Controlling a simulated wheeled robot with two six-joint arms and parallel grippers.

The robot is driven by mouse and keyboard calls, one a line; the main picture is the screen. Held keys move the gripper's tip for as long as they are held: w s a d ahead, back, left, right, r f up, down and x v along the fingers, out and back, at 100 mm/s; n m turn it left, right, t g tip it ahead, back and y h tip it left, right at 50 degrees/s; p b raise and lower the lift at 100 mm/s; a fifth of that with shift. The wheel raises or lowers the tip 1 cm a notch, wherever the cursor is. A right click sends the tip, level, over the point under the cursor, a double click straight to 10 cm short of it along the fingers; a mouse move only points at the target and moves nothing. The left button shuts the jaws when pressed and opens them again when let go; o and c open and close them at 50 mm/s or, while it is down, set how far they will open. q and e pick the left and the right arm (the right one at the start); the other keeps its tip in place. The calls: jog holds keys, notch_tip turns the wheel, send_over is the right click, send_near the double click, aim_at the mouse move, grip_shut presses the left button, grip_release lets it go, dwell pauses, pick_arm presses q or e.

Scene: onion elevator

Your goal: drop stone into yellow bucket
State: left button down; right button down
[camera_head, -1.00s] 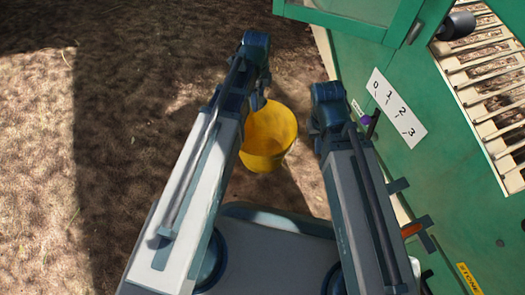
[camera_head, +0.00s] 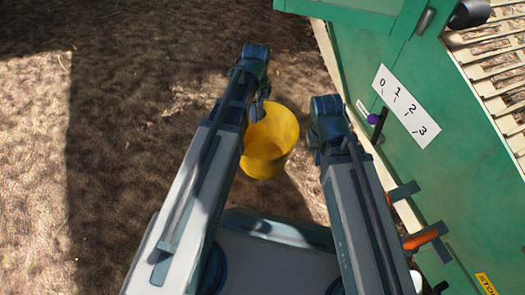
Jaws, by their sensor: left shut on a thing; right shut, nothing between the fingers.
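The yellow bucket (camera_head: 270,143) hangs or stands between my two arms, its opening facing up and its inside looking empty where it shows. My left gripper (camera_head: 256,112) is at the bucket's left rim and shut on it; the fingertips are small and partly hidden. My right gripper (camera_head: 314,143) is shut and empty, a little right of the bucket and apart from it. No stone is clearly visible.
A green machine (camera_head: 375,62) fills the right side, with a 0–3 scale plate (camera_head: 406,108), a purple-knobbed lever (camera_head: 375,120) and an orange handle (camera_head: 425,238). A slatted conveyor (camera_head: 492,62) is at upper right. Bare ground (camera_head: 120,150) lies open on the left.

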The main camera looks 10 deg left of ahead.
pick_arm(q)
jog(key=shift+f+b, duration=0.4)
jog(key=shift+f, duration=0.35)
pick_arm(e)
jog(key=shift+f, duration=0.8)
pick_arm(q)
grip_release()
jog(key=shift+r, duration=0.1)
pick_arm(e)
jog(key=shift+r, duration=0.1)
pick_arm(q)
notch_tip(320, 180, up, 14)
jog(key=p, duration=1.4)
pick_arm(e)
notch_tip(320, 180, up, 14)
